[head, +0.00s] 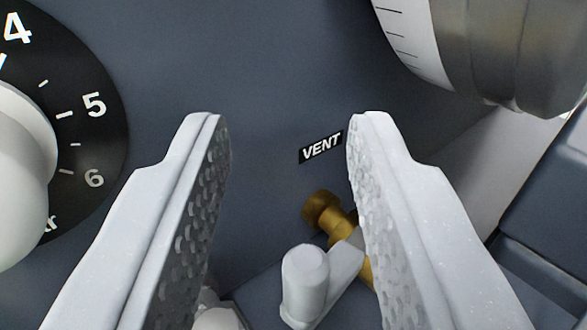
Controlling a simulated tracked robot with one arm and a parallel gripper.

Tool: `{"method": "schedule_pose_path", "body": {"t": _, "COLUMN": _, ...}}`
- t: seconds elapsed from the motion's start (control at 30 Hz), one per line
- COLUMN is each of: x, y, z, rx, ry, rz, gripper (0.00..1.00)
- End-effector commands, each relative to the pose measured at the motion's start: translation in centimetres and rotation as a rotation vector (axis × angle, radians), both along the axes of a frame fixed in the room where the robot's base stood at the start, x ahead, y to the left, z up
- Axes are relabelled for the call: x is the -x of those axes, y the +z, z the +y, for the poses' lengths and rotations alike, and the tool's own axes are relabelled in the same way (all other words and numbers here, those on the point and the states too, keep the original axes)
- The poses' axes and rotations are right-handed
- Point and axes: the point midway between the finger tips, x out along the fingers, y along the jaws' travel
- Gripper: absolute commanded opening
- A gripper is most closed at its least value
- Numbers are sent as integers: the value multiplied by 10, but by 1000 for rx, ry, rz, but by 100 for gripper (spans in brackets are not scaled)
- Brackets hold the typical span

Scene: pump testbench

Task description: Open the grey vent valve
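The grey vent valve handle (307,280) shows low in the middle of the head view, with a rounded upright knob and an arm running right toward a brass fitting (324,212). A black label reading VENT (321,147) is on the dark panel above it. My gripper (288,118) is open and empty, with one finger on each side of the view. The handle appears between the fingers, nearer the right one; I cannot tell whether they touch. The right finger hides part of the brass fitting and the handle's right end.
A black dial (100,140) with white numbers and a pale knob (20,175) is at the left. A large metal cylinder with a graduated white ring (408,32) is at the upper right. The dark panel (270,60) between them is clear.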

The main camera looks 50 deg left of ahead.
Motion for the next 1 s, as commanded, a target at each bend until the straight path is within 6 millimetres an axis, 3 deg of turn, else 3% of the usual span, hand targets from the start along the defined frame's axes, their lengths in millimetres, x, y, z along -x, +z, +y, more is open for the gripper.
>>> {"method": "schedule_pose_path", "body": {"t": 0.8, "x": 119, "y": 11, "z": -44, "rx": 0, "ry": -2, "rz": 1, "gripper": 33}}
{"method": "schedule_pose_path", "body": {"t": 1.0, "x": 137, "y": 13, "z": -51, "rx": -1, "ry": -2, "rz": -1, "gripper": 33}}
